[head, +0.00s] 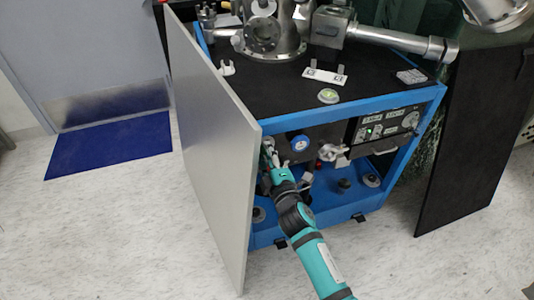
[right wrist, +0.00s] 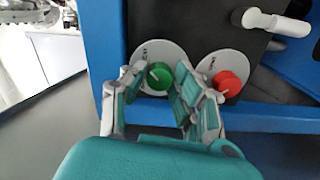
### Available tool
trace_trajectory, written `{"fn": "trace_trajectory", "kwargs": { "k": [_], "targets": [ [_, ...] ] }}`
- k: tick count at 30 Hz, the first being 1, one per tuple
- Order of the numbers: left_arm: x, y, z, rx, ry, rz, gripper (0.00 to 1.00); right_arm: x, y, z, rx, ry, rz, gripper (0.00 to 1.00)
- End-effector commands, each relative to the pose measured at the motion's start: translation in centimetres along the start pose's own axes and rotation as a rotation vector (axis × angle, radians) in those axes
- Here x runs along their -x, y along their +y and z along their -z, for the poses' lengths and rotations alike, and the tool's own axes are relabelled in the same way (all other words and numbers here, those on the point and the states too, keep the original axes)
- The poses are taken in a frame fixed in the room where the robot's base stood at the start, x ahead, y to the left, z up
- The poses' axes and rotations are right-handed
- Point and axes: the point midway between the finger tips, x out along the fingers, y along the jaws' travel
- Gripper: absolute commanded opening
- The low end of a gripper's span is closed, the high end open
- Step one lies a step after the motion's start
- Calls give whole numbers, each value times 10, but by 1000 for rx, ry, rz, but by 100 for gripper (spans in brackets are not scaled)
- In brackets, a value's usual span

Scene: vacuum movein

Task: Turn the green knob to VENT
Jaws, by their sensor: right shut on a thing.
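The green knob (right wrist: 160,78) sits on a round pale dial plate in the right wrist view. A light pointer mark shows on its face, but the small lettering on the plate is too blurred to read. My right gripper (right wrist: 155,88) is shut on the green knob, with one finger on each side of it. In the head view my right gripper (head: 273,160) reaches into the blue cabinet's front beside the grey door panel, and the green knob cannot be made out there. My left gripper is not in view.
A red knob (right wrist: 227,83) on its own dial plate sits close to the right finger. The open grey door panel (head: 215,150) stands just left of my arm. The blue cabinet frame (head: 400,140) surrounds the opening, with a control unit (head: 385,130) inside.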

Motion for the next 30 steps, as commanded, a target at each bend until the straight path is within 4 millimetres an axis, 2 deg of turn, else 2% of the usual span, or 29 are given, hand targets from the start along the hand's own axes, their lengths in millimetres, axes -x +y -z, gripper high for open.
{"fn": "trace_trajectory", "kwargs": {
  "k": [18, 19, 21, 24, 30],
  "targets": [
    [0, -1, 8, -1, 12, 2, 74, 0, -2, 0, -39, -1, 3, 0],
    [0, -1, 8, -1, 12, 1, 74, 0, -2, 0, -38, -1, 3, 33],
    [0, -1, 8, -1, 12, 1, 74, 0, -2, 0, -38, -1, 3, 42],
    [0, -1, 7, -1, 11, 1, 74, 0, -1, 0, -37, -1, 2, 51],
    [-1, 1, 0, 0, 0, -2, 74, 0, -1, 0, -36, 0, 1, 51]
  ]
}}
